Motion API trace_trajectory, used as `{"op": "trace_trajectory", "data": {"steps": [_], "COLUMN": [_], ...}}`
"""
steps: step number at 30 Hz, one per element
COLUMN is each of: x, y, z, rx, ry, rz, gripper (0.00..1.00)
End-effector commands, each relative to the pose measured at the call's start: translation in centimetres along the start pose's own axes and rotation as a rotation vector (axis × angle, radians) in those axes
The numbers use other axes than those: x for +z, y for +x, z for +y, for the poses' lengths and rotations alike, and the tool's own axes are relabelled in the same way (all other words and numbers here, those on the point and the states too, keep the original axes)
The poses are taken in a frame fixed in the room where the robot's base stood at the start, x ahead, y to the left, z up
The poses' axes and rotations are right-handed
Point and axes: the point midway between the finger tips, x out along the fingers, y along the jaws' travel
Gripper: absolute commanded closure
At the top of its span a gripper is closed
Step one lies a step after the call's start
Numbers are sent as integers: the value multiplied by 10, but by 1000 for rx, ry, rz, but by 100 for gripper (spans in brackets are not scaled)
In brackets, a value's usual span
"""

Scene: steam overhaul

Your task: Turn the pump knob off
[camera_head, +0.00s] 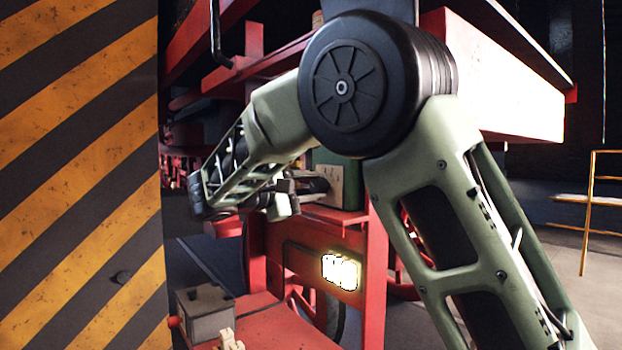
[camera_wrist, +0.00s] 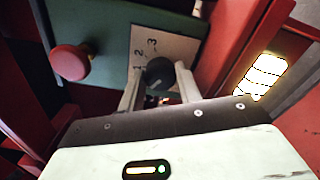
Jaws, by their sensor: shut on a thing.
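A black round knob (camera_wrist: 159,72) sits on a beige plate (camera_wrist: 143,50) marked 1, 2 and 3, on the face of a green box (camera_wrist: 100,25). My gripper (camera_wrist: 157,84) is shut on the knob, with one pale finger on each side of it. I cannot tell which number the knob points to. In the head view my gripper (camera_head: 315,186) is up against the beige plate (camera_head: 335,180) on the green box (camera_head: 352,178), and the knob is hidden there by the fingers.
A red round button (camera_wrist: 70,62) sticks out left of the plate. Red beams frame the box, and a bright lamp (camera_head: 340,272) is below it. A striped yellow-black pillar (camera_head: 80,180) stands close at left; a grey box (camera_head: 205,312) sits low.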

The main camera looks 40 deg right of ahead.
Motion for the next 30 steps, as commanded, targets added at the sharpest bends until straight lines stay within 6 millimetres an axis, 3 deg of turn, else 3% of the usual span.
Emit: {"op": "trace_trajectory", "data": {"steps": [23,24,25,26,30], "x": [-1,-1,-1,-1,-1], "y": [-1,-1,-1,-1,-1], "z": [-2,-2,-2,-1,-1], "rx": [0,0,0,0,0], "ry": [-104,-104,-104,-103,-102], "rz": [3,4,3,3,2], "gripper": [89,58,49,44,44]}}
